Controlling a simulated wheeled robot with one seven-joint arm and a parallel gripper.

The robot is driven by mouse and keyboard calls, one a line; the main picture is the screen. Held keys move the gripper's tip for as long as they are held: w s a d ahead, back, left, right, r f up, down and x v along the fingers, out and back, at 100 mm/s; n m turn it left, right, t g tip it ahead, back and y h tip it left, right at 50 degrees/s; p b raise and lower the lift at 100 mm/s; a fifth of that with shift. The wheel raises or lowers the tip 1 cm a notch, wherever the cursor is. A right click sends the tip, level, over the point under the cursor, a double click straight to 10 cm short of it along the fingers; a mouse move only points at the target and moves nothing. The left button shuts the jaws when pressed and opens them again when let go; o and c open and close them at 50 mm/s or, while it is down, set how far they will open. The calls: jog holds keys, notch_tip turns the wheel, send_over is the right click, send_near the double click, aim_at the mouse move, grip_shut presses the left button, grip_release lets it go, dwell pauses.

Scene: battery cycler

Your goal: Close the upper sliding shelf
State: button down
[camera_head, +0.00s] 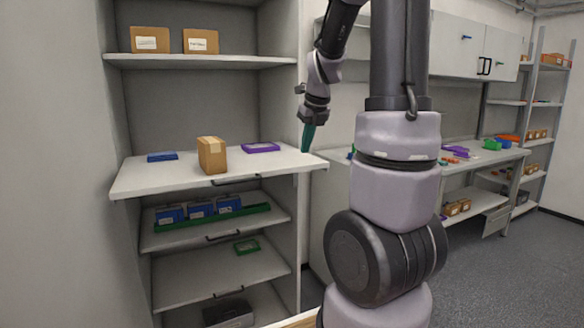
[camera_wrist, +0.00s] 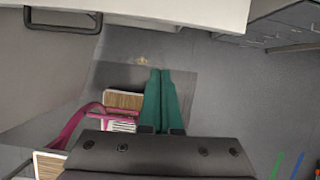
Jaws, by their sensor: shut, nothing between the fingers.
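The upper sliding shelf (camera_head: 140,183) is a white board pulled out of the cabinet in the head view, its front edge jutting forward. A dark handle (camera_head: 235,178) is on its front. In the wrist view, the shelf's pale front edge (camera_wrist: 190,10) runs along the top, with the handle (camera_wrist: 62,28) at upper left. My gripper (camera_head: 306,149) points down by the shelf's right front corner; I cannot tell if it touches. Its green fingers (camera_wrist: 160,74) are together and empty in the wrist view.
A cardboard box (camera_head: 212,155), a blue tray (camera_head: 162,156) and a purple tray (camera_head: 260,147) rest on the shelf. Below, a lower shelf (camera_head: 265,228) holds blue boxes. A workbench (camera_head: 480,160) stands at right; grey floor (camera_head: 520,260) is open there.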

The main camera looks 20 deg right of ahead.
aim_at(294, 168)
jog(key=w+x, duration=0.1)
jog(key=x, duration=0.6)
jog(key=w+r+x, duration=0.1)
jog(key=x, duration=0.3)
jog(key=shift+w+d+f, duration=0.1)
jog(key=shift+w+f, duration=0.1)
jog(key=shift+w, duration=0.8)
